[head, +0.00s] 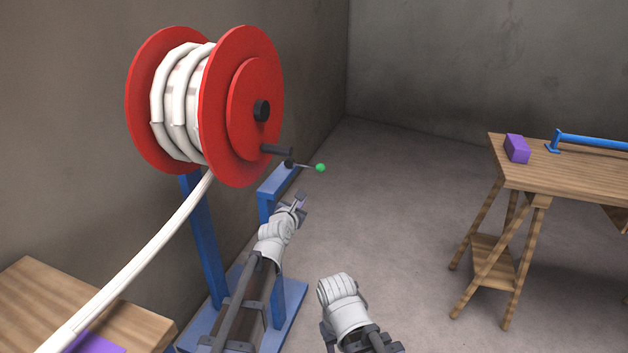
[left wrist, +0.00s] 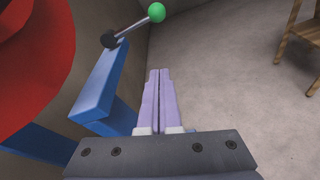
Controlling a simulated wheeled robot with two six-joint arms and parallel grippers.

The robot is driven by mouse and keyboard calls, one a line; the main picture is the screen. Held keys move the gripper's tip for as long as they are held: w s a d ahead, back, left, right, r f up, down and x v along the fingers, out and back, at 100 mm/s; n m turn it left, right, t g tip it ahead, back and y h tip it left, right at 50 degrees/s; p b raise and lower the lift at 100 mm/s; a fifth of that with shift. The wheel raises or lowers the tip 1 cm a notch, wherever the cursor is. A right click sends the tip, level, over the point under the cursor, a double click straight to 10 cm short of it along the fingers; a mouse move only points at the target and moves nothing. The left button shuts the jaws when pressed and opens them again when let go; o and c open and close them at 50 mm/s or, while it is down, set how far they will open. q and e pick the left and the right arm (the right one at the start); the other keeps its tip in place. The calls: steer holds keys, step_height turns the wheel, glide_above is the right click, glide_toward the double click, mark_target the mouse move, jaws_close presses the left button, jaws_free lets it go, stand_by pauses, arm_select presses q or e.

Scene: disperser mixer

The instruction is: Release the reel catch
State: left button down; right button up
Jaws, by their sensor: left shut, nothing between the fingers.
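The red reel (head: 240,105) carries a white hose and stands on a blue frame (head: 203,240). A short lever with a green knob (head: 320,167) and a dark pivot (head: 289,164) sits at the top of a blue post (head: 278,181). In the left wrist view the green knob (left wrist: 156,12) is at the top, beyond my fingertips. My left gripper (head: 300,200) is shut and empty, below the lever and apart from it. Its closed fingers (left wrist: 159,76) point toward the lever. My right wrist shows low in the head view, but its fingers are hidden.
A dark crank handle (head: 276,150) sticks out from the reel close above the lever. The white hose (head: 140,260) runs down to a wooden table (head: 40,290) at left. A wooden bench (head: 570,180) stands at right. The floor between is clear.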

mark_target(306, 166)
arm_select(q)
steer(key=w+d+r+p, duration=0.1)
steer(key=w+d, duration=0.3)
steer(key=w, duration=0.7)
steer(key=shift+r, duration=0.15)
stand_by(0.3)
steer(key=shift+s+r+n+p, duration=0.1)
steer(key=shift+r+n+p, duration=0.2)
steer(key=shift+p, duration=0.2)
